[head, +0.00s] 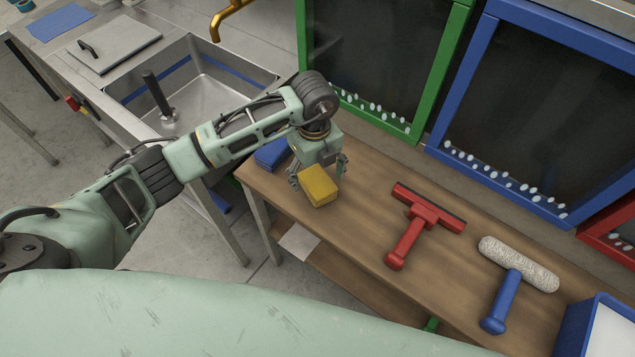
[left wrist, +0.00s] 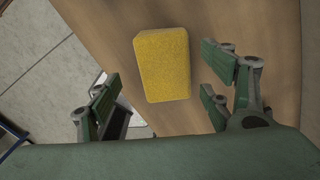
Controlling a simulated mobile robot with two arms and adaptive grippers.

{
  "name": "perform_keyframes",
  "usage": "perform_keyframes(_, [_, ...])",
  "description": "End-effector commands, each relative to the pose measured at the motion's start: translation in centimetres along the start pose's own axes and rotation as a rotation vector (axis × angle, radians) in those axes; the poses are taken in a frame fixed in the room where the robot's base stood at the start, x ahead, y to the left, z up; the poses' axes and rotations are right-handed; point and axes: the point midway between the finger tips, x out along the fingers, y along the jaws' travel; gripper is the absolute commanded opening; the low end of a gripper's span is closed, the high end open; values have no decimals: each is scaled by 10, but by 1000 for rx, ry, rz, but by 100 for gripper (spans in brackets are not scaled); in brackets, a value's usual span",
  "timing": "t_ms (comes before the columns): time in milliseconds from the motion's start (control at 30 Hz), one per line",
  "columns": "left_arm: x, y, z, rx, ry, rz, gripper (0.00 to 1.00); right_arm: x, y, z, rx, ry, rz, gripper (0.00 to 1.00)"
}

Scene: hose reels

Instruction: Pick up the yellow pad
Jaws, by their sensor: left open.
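The yellow pad (head: 318,186) is a small block lying on the wooden table (head: 365,215) near its left end. In the left wrist view the pad (left wrist: 162,66) lies ahead of the fingers, roughly between their lines, with a gap on both sides. My left gripper (head: 318,176) is open above the pad, its fingers on either side of it in the head view. In the left wrist view the open, empty left gripper (left wrist: 165,95) shows both fingers apart. My right gripper is not in view.
A blue pad (head: 271,153) lies just behind the gripper. A red squeegee (head: 415,222) and a paint roller with a blue handle (head: 513,285) lie to the right. A sink (head: 215,75) is at the left. Green (head: 440,70) and blue (head: 478,65) frames stand behind.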

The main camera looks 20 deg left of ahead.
Motion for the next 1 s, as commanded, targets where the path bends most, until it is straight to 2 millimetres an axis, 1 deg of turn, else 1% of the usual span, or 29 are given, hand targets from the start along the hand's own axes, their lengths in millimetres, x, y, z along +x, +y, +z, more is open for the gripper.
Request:
perform_keyframes(33, [4, -1, -1, 0, 4, 3, 73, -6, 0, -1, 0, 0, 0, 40])
perform_keyframes(133, [18, -4, -1, 0, 4, 3, 73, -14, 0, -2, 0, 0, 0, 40])
perform_keyframes(200, [30, -6, -2, 1, 5, 3, 73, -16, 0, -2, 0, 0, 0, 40])
perform_keyframes(300, [41, -6, -1, 2, 3, 1, 73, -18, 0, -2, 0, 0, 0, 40])
perform_keyframes(400, [47, -6, -1, 2, 3, -1, 73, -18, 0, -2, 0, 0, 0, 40])
perform_keyframes(600, [47, -6, -1, 3, 3, -2, 73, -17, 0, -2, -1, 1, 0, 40])
perform_keyframes(1000, [47, -6, -1, 3, 3, -2, 38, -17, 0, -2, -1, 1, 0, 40])
